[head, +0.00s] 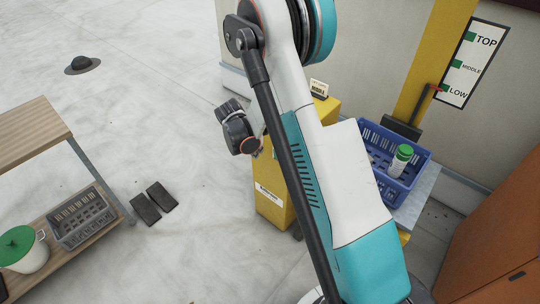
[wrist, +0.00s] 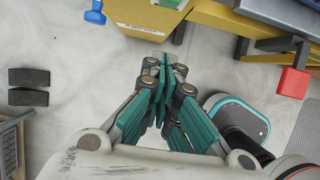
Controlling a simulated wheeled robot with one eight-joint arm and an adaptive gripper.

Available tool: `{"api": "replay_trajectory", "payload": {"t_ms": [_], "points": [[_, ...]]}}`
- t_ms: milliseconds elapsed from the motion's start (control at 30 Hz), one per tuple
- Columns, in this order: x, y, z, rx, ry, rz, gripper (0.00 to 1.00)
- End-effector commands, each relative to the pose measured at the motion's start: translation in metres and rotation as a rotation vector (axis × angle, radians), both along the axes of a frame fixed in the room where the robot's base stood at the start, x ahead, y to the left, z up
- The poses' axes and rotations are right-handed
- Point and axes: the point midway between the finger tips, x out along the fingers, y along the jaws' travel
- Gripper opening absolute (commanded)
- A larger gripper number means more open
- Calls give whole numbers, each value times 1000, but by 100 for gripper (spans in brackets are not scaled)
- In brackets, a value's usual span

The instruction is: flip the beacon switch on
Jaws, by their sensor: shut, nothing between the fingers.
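A yellow cabinet (head: 270,165) stands behind my arm in the head view, with a small white label on its front whose text I cannot read. In the wrist view the cabinet (wrist: 150,14) is at the top. A blue lever-like part (wrist: 95,14) sticks out left of it; I cannot tell whether this is the beacon switch or how it is set. My gripper (wrist: 166,62) is shut and empty, its tips just below the cabinet's labelled edge in the wrist view. In the head view I cannot make out the fingers.
A blue crate (head: 372,138) holds a white, green-capped container (head: 400,160) right of my arm. A TOP/MIDDLE/LOW sign (head: 470,62) is on the wall, with a red handle (head: 438,88) beside LOW. A red block (wrist: 293,82) is right in the wrist view. A wooden shelf (head: 30,135) stands left; floor between is mostly clear.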

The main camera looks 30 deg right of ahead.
Motion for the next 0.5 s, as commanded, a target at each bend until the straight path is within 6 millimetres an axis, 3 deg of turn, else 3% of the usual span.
{"api": "replay_trajectory", "payload": {"t_ms": [500], "points": [[1,-3,-10,-1,4,4,0]]}}
